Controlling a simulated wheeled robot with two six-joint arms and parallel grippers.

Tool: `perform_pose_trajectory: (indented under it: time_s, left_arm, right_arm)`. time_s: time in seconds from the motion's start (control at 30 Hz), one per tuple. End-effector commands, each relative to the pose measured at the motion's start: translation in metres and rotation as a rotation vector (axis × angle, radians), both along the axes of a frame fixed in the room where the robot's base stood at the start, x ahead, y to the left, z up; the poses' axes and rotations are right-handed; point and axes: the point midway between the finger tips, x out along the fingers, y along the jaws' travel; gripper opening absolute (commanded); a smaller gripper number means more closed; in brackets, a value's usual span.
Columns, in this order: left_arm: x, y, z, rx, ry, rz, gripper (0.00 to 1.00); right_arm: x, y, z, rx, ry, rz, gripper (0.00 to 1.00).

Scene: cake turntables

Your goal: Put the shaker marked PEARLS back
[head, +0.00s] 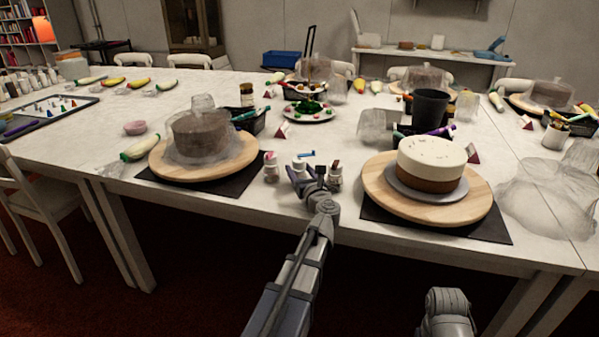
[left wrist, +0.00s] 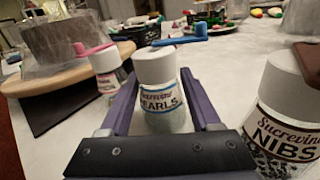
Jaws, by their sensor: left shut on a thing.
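The PEARLS shaker (left wrist: 160,95) is a white-capped jar with a blue piece on top, its label facing the left wrist camera. My left gripper (head: 312,186) is shut on it, one purple finger on each side. In the head view the gripper partly hides the shaker (head: 300,165). It looks upright among its neighbours; I cannot tell whether its base touches the table. A pink-topped shaker (left wrist: 105,72) stands to its left, and the NIBS shaker (left wrist: 285,125) with a brown top stands close on its right.
A turntable (head: 240,165) with a covered cake stands left of the shakers. Another turntable (head: 375,187) with a white and brown cake (head: 432,165) stands to the right. The table's front edge is close. A red tent card (head: 283,130) and a black tray lie behind.

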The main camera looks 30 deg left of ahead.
Motion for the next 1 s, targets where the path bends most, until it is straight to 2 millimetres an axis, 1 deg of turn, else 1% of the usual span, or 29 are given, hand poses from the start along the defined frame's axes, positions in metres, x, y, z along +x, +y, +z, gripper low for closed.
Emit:
perform_pose_trajectory:
  time_s: [0.03, 0.27, 0.5, 0.6, 0.77, 1.0]
  left_arm:
    - [0.0, 0.0, -0.001, 0.0, 0.0, 0.0, 0.67]
    - [0.0, 0.0, 0.0, 0.0, 0.0, 0.0, 0.93]
    - [0.0, 0.0, 0.0, 0.0, 0.0, 0.0, 0.94]
    - [0.0, 0.0, 0.005, 0.0, 0.0, 0.0, 0.94]
    - [-0.02, -0.021, 0.002, 0.0, 0.0, -0.003, 0.94]
    - [-0.053, -0.058, 0.002, 0.0, 0.0, -0.003, 0.94]
  right_arm:
    - [0.0, 0.0, -0.001, 0.0, 0.0, 0.0, 0.5]
    - [0.0, 0.0, 0.0, 0.0, 0.0, 0.0, 0.5]
    - [0.0, 0.0, 0.0, 0.0, 0.0, 0.0, 0.5]
    - [0.0, 0.0, 0.005, 0.0, 0.0, 0.0, 0.5]
    - [0.0, 0.0, 0.002, 0.0, 0.0, 0.0, 0.5]
    - [0.0, 0.0, 0.002, 0.0, 0.0, 0.0, 0.5]
